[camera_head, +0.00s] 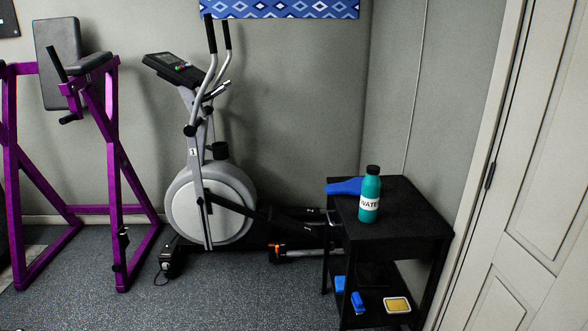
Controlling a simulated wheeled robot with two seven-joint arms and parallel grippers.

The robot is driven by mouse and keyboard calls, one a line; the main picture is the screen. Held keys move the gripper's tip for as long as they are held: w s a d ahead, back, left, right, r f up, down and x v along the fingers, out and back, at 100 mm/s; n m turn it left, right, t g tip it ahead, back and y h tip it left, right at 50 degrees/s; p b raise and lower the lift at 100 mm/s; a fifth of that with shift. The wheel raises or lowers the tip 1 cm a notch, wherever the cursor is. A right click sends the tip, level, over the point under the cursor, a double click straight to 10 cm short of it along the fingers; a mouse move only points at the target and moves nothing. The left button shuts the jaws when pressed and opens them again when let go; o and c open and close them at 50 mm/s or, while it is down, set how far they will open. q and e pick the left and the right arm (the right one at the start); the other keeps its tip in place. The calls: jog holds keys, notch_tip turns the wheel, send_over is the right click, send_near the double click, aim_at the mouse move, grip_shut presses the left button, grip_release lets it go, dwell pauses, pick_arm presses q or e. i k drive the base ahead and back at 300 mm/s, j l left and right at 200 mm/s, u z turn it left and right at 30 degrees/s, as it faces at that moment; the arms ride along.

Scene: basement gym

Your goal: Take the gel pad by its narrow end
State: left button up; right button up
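A flat blue object (343,187), which looks like the gel pad, lies on the top of a black side table (412,222), near its back left corner. Its left end reaches the table's left edge. Its right part passes behind a teal bottle (369,202) labelled WATER, which stands upright and hides some of it. I cannot tell clearly which end is the narrow one. Neither of my grippers shows in the head view.
The table's lower shelf holds small blue objects (358,302) and a yellow-topped item (397,304). An elliptical trainer (210,205) stands left of the table, a purple frame (115,170) further left. A white door (530,200) is close on the right. Front floor is clear.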

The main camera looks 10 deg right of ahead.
aim_at(352, 186)
jog(key=i+j+u, duration=0.2)
jog(key=i, duration=0.9)
jog(key=i+j+z, duration=0.1)
jog(key=i+z, duration=0.3)
jog(key=i+j+z, duration=0.2)
jog(key=z, duration=0.25)
jog(key=i+j+z, duration=0.4)
jog(key=k+l, duration=0.1)
